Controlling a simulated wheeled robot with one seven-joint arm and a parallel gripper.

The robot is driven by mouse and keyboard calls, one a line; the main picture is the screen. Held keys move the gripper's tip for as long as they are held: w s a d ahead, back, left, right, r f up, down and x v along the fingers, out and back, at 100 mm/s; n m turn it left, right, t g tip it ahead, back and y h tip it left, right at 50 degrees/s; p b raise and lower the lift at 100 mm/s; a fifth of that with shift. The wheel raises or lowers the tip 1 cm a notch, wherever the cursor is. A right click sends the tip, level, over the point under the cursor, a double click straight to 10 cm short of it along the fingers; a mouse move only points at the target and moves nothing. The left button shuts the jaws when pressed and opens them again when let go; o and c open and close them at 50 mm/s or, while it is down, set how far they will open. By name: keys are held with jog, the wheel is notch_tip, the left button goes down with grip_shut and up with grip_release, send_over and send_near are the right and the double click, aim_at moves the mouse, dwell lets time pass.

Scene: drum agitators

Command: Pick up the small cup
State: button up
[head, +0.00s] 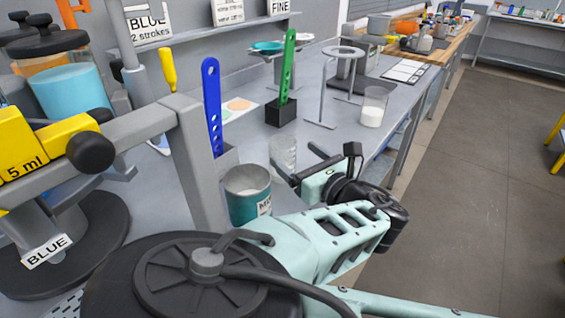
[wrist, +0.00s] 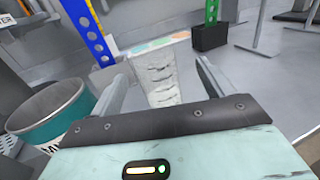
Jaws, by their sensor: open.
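The small cup (head: 282,150) is clear and upright on the grey bench, partly hidden by my gripper in the head view. In the wrist view the small cup (wrist: 158,82) shows marks on its wall and lies between my gripper's two fingers. My gripper (head: 292,158) is open, with one finger on each side of the cup in the wrist view (wrist: 164,68). A gap shows beside each finger there. The cup's lower part is hidden behind the gripper's palm edge.
A grey and teal labelled tin (head: 250,207) stands close left of my gripper, also in the wrist view (wrist: 58,112). Behind are a blue perforated strip (head: 212,105), a green strip in a black block (head: 281,113), a ring stand (head: 326,95) and a beaker with white contents (head: 373,107).

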aim_at(291, 153)
jog(key=x, duration=0.2)
jog(key=p+x, duration=0.1)
jog(key=x, duration=0.1)
jog(key=shift+s+a+r, duration=0.15)
jog(key=shift+a, duration=0.2)
jog(key=shift+w+a, duration=0.35)
jog(key=shift+w, duration=0.15)
jog(key=c, duration=1.1)
